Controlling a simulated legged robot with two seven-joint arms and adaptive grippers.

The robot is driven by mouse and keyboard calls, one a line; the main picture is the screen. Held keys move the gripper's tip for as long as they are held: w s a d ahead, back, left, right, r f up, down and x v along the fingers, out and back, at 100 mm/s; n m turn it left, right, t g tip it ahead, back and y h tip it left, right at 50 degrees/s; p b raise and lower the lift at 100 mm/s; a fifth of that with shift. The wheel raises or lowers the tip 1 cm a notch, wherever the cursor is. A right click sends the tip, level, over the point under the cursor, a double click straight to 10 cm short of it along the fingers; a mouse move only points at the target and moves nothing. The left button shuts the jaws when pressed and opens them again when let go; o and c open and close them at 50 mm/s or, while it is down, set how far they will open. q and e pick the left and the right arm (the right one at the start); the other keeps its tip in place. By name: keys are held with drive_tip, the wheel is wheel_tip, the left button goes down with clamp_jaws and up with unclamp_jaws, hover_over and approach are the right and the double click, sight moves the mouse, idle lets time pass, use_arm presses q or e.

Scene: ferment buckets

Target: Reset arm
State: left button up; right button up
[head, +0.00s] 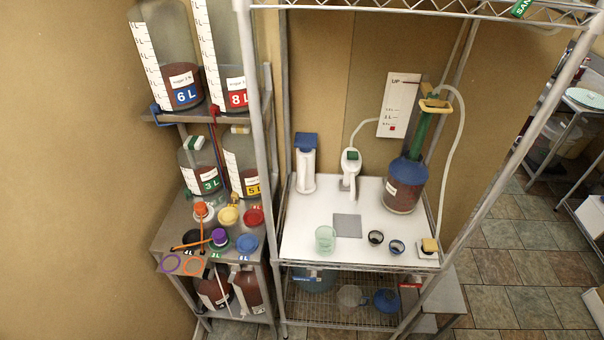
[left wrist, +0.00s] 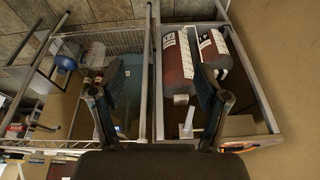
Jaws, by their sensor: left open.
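My left gripper (left wrist: 158,75) shows in the left wrist view with its two dark fingers spread wide apart. Nothing is between the fingertips. Behind the fingers are a metal rack post and two bottles with dark red contents, a nearer bottle (left wrist: 178,65) and a farther bottle (left wrist: 214,55). I cannot tell how far the fingers are from them. Neither gripper shows in the head view, and my right gripper is in no view.
A grey shelf (head: 165,232) at the left holds labelled jugs, such as the blue-labelled jug (head: 170,60), with coloured lids on a lower level. A white worktop (head: 300,245) carries a blue-topped vessel (head: 404,185) and cups. Metal posts frame it. Tiled floor (head: 510,265) at right is partly clear.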

use_arm(q)
wheel_tip(320, 180, down, 29)
drive_tip(key=s+g+b, duration=0.1)
drive_tip(key=s+b, duration=0.1)
drive_tip(key=s, duration=0.1)
drive_tip(key=s+a+f, duration=0.1)
drive_tip(key=s+f, duration=0.7)
drive_tip(key=s+a+f+g+b, duration=0.1)
drive_tip(key=s+a+f, duration=0.1)
drive_tip(key=s+f, duration=0.5)
drive_tip(key=shift+s+a+f, duration=0.25)
drive_tip(key=shift+s+f, duration=0.1)
drive_tip(key=shift+s, duration=0.3)
